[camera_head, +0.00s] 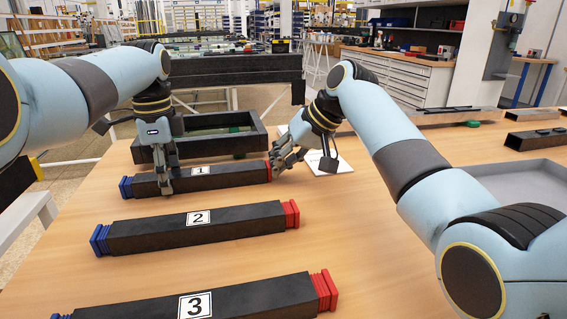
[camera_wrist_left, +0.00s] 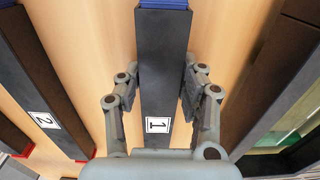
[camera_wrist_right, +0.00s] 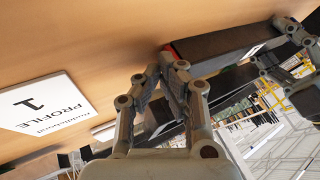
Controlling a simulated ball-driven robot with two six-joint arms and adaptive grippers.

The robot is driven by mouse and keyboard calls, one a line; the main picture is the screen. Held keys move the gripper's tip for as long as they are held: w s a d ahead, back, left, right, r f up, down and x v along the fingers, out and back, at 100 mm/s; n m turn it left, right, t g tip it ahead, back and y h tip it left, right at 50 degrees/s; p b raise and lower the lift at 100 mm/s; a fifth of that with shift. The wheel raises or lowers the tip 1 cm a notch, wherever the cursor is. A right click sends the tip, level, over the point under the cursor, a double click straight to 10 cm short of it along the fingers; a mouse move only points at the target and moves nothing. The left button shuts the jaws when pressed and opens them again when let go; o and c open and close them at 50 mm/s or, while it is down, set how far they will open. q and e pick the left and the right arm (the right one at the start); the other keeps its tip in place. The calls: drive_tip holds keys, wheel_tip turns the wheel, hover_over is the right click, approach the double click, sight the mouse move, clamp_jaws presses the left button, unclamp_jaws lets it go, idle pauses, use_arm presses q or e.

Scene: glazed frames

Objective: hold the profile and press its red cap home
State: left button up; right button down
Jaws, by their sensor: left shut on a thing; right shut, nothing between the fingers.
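Profile 1 is a dark bar (camera_head: 225,177) lying on the table, with a blue cap (camera_head: 126,187) at its left end and a red cap (camera_head: 269,169) at its right end. My left gripper (camera_head: 166,188) is shut across the bar from above, left of its number label; the left wrist view shows a finger on each side of the bar (camera_wrist_left: 163,60). My right gripper (camera_head: 276,171) is shut and empty at the red-cap end. In the right wrist view its fingertips (camera_wrist_right: 172,62) are at the red cap, largely hiding it; contact is unclear.
Profile 2 (camera_head: 250,219) and profile 3 (camera_head: 260,294) lie nearer, parallel, with red caps sticking out at the right. A dark open tray (camera_head: 262,131) stands just behind profile 1. A white card (camera_head: 335,168) lies right of my right gripper. A grey tray (camera_head: 530,180) is farther right.

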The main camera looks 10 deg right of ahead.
drive_tip(key=shift+d, duration=0.5)
drive_tip(key=d, duration=0.3)
drive_tip(key=shift+d, duration=0.15)
drive_tip(key=v, duration=1)
drive_tip(key=x, duration=0.9)
drive_tip(key=shift+w+d+f, duration=0.15)
drive_tip(key=shift+w, duration=0.05)
drive_tip(key=a, duration=0.3)
drive_tip(key=shift+w+a+f, duration=0.15)
drive_tip(key=shift+a+f, duration=0.05)
drive_tip(key=shift+f, duration=0.05)
drive_tip(key=shift+a, duration=0.4)
